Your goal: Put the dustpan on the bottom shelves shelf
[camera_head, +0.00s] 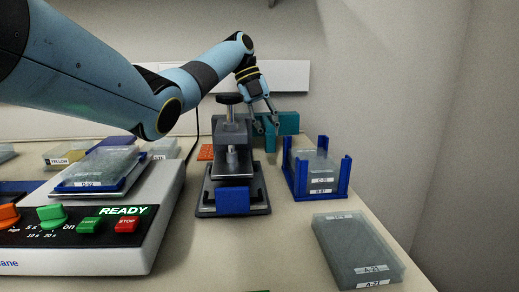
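I see no dustpan and no shelves in the head view. My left gripper (267,126) reaches over the back of the bench, pointing down. Its two fingers are spread apart, with no object visibly clamped between them. The fingertips overlap a teal block-like object (289,124) at the back edge; I cannot tell whether they touch it. My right gripper is not in view.
A press-like device (233,200) stands mid-bench. A blue rack (344,178) with labelled boxes is right of it. A clear labelled box (355,245) lies at front right. A white machine (130,235) with buttons fills the left. A wall closes the back.

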